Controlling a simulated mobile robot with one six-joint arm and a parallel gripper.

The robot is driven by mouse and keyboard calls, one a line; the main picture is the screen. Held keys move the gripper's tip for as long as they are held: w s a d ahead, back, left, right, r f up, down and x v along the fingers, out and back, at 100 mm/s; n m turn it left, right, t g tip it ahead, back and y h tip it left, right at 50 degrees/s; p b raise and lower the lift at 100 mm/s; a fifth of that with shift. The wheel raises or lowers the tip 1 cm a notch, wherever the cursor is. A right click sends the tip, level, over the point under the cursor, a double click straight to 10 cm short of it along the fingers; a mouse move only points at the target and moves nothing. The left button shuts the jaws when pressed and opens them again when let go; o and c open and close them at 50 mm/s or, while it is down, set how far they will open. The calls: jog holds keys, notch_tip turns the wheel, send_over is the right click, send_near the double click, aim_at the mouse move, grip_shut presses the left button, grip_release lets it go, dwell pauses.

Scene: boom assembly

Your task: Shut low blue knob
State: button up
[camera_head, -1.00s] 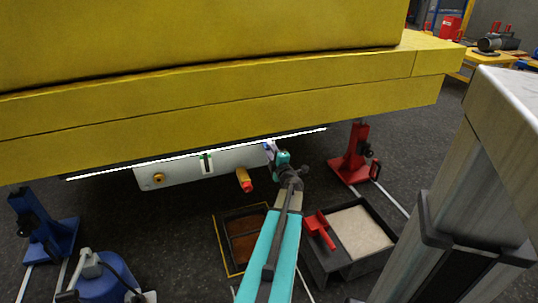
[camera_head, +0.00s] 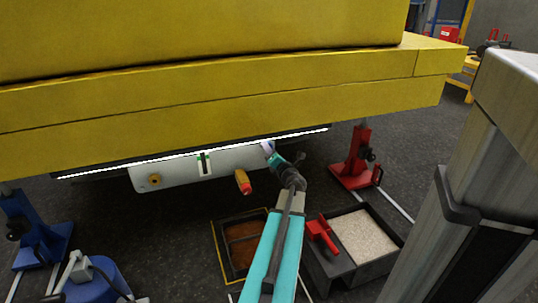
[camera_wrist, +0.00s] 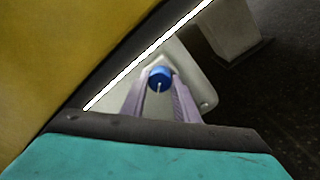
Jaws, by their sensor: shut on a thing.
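The blue knob (camera_wrist: 160,78) shows in the wrist view as a round blue cap with a pale line on it, on the pale panel. My gripper (camera_wrist: 159,84) has its two pale fingers on either side of the knob and is shut on it. In the head view my gripper (camera_head: 268,149) is at the right end of the white panel (camera_head: 188,167), under the yellow boom. The knob is mostly hidden there by the gripper.
An orange-red handle (camera_head: 243,182) sticks out of the panel left of my arm. A brass fitting (camera_head: 154,180) and a green-marked gauge (camera_head: 204,163) are farther left. A red jack (camera_head: 357,165) and a grit tray (camera_head: 366,236) stand right. The yellow boom (camera_head: 220,100) hangs overhead.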

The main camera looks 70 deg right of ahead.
jog(key=shift+s+d+n, duration=0.1)
jog(key=shift+n, duration=0.3)
jog(key=o, duration=1)
jog(key=shift+o, duration=0.3)
jog(key=p+v, duration=0.3)
jog(key=v, duration=1.1)
